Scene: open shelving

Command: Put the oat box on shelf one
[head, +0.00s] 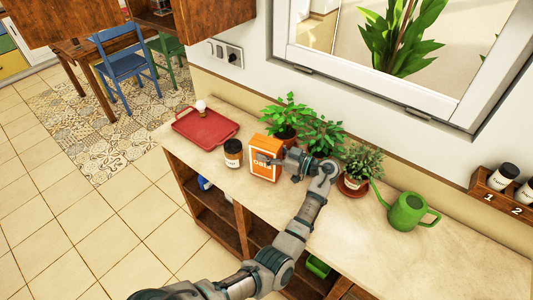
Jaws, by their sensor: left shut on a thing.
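The orange and white oat box (264,162) stands upright on or just above the pale counter; I cannot tell whether it touches. My left gripper (274,161) is shut on the box from its right side, and its fingers cover part of the front. A small wooden rack (490,192) at the right edge has the numbers 1 and 2 on its front, with a dark-lidded jar (502,177) above the 1. Open wooden shelves (211,200) lie under the counter, partly hidden by my arm. My right gripper is out of view.
A dark jar (233,153) stands close left of the box, with a red tray (205,127) beyond it. Several potted plants (322,137) stand behind the gripper. A green watering can (407,211) is to the right. The counter's front right (440,265) is clear.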

